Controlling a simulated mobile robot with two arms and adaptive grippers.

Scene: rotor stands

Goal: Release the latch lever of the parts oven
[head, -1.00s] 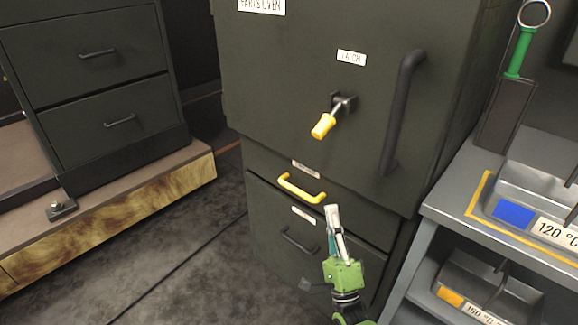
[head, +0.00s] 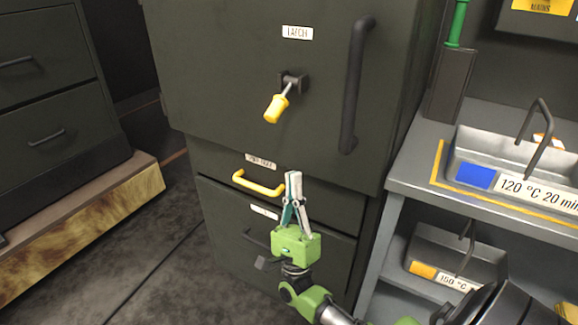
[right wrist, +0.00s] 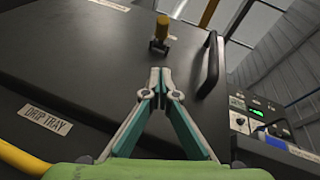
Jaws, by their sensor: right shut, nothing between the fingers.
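The parts oven (head: 220,60) is a dark cabinet with a LATCH label (head: 297,32). Below the label, the latch lever (head: 277,107) sticks out with a yellow grip, pointing down and to the left. In the right wrist view the lever (right wrist: 161,30) shows beyond the fingertips, at the top centre. My right gripper (head: 293,178) is below the lever in the head view, fingers pointing up, shut and empty. It also shows in the right wrist view (right wrist: 160,78), apart from the lever. My left gripper is not in view.
A black door handle (head: 356,85) stands right of the lever. A yellow drip tray handle (head: 258,184) is just left of my right gripper. A grey shelf (head: 405,180) with labelled metal trays stands at the right. Dark drawers (head: 45,100) stand at the left.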

